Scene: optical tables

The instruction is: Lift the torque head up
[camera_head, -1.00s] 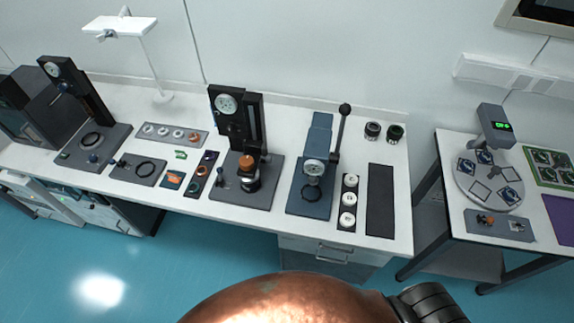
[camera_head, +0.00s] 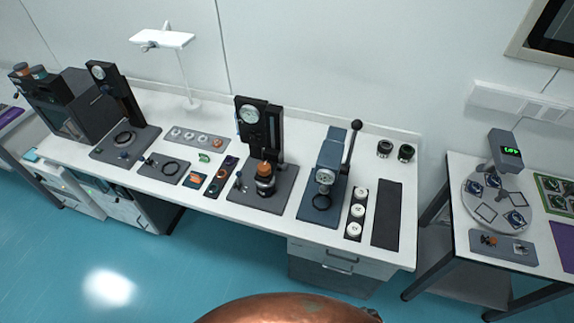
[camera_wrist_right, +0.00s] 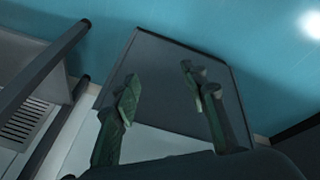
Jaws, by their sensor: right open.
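The task's torque head is not labelled, and I cannot tell for sure which part it is. A black upright with a round white dial (camera_head: 252,116) stands at mid-bench. At its foot, an orange-topped cylinder (camera_head: 265,178) stands on a dark base plate (camera_head: 284,192). A similar dial upright (camera_head: 110,88) stands further left, with a black ring on its base. My right gripper (camera_wrist_right: 160,105) shows in the right wrist view, open, with green finger pads apart and nothing between them. It is not in the head view. My left gripper is not in view.
A blue lever press (camera_head: 328,165) stands right of the middle upright, beside a tray of white round parts (camera_head: 357,212) and a black mat (camera_head: 388,215). A white lamp stand (camera_head: 185,75) is at the back. A side table (camera_head: 462,240) with a round plate is at right.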

